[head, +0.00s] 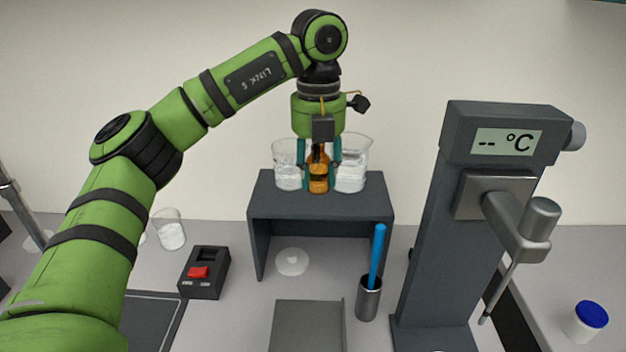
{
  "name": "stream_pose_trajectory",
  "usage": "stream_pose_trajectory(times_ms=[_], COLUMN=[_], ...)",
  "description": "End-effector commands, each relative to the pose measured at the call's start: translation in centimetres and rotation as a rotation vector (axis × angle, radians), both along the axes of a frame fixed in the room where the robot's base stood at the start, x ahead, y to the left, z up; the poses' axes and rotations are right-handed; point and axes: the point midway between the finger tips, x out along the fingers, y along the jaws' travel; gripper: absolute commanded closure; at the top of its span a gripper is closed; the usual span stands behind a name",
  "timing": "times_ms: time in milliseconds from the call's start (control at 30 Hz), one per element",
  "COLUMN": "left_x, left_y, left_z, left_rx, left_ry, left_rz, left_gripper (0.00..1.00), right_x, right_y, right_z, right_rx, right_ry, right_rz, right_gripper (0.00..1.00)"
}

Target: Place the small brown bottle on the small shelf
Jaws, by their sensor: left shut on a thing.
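The small brown bottle (319,183) stands upright at the top of the small dark grey shelf (285,203), between two glass beakers. My left gripper (320,178) reaches down from above and is shut on the bottle, with one teal finger on each side of it. The bottle's base appears to be at the shelf's top surface; whether it touches cannot be told for sure. The gripper body hides the bottle's upper part. My right gripper is not in view.
A left beaker (288,177) and a right beaker (351,177) flank the bottle closely. A metal cup (368,300) with a blue-handled tool stands in front of the shelf. A tall thermometer stand (430,240) rises at right. A red-switch box (204,273) sits at left.

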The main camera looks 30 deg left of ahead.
Motion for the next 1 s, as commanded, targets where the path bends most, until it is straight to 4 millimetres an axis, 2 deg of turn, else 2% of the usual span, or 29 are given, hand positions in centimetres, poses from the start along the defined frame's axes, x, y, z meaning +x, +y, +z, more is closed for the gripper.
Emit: stream_pose_trajectory(times_ms=[33,100,333,500,733,1000], left_x=[0.9,2.1,4.7,5.0,5.0,5.0], left_y=[0.8,1.8,3.9,4.2,4.2,4.2], left_z=[-0.1,-1.0,-3.3,-4.6,-7.5,-7.9], left_rx=[-0.001,0.0,-0.001,0.003,0.001,0.0], left_ry=[0.006,0.005,0.001,0.002,0.0,-0.002], left_rz=[0.007,0.005,0.002,-0.002,-0.001,0.0], left_gripper=[0.99,0.99,0.99,0.99,0.99,0.99], right_x=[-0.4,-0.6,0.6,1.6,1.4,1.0], right_y=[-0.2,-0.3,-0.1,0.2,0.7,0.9], right_z=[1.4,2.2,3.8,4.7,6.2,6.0], right_rx=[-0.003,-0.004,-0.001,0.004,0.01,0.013], right_ry=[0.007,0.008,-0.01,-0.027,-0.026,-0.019], right_rz=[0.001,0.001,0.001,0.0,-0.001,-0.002], right_gripper=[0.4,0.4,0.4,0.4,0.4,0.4])
